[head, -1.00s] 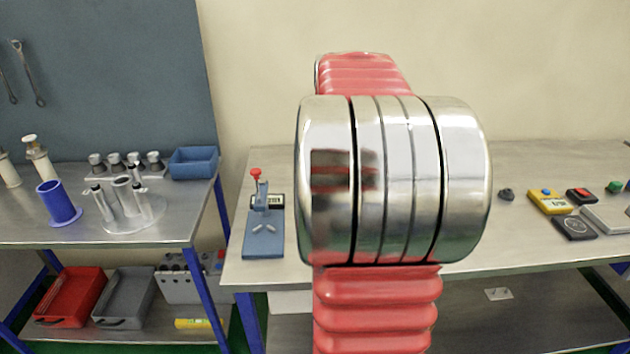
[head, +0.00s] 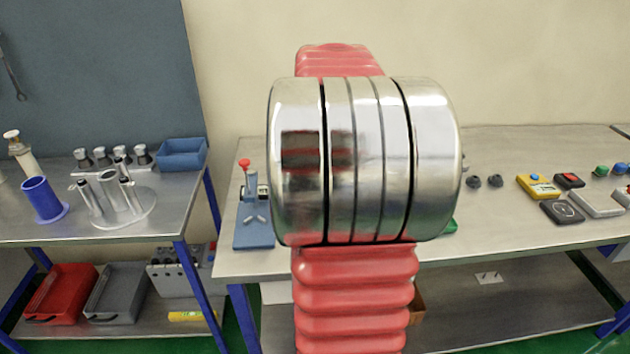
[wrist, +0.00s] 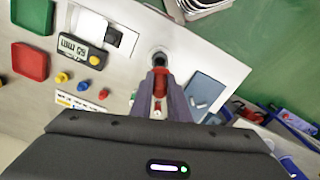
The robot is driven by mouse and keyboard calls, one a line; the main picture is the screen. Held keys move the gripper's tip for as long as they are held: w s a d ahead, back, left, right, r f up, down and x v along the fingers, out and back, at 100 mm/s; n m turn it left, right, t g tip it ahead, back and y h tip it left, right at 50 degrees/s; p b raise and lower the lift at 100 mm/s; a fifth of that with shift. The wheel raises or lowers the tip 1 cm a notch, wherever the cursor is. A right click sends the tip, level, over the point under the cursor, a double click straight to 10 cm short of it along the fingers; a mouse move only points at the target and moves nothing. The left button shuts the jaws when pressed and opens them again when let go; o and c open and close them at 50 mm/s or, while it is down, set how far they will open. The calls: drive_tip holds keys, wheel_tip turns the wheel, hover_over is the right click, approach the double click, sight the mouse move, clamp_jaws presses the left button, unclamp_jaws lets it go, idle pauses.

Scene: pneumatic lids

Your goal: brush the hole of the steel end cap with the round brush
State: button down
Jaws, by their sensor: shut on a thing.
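My gripper (wrist: 160,92) shows in the wrist view, its two fingers shut on a slim red thing (wrist: 160,82), which looks like the handle of the round brush. A dark round end (wrist: 159,60) shows just beyond the fingertips, with a pale grey ring about it. I cannot tell whether this is the brush head, the steel end cap's hole, or both, nor whether they touch. In the head view my arm hides the gripper and the work spot. Several steel pieces (head: 103,156) stand in a row on the left bench; I cannot tell whether they are end caps.
A blue press (head: 254,225) stands on the right bench (head: 520,140), partly behind my arm. Yellow and dark boxes (head: 538,186) lie farther right. A blue cup (head: 42,199) and a tube stand (head: 122,210) are on the left bench. The wrist view shows red (wrist: 30,62) and green (wrist: 33,14) trays.

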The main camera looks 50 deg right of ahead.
drive_tip(key=shift+f, duration=1.55)
drive_tip(key=shift+f, duration=0.7)
idle(0.6)
drive_tip(key=shift+f, duration=0.9)
drive_tip(key=shift+r, duration=0.15)
drive_tip(key=shift+r, duration=0.85)
drive_tip(key=shift+f, duration=0.15)
drive_tip(key=shift+f, duration=0.85)
drive_tip(key=shift+r, duration=0.2)
drive_tip(key=shift+r, duration=0.85)
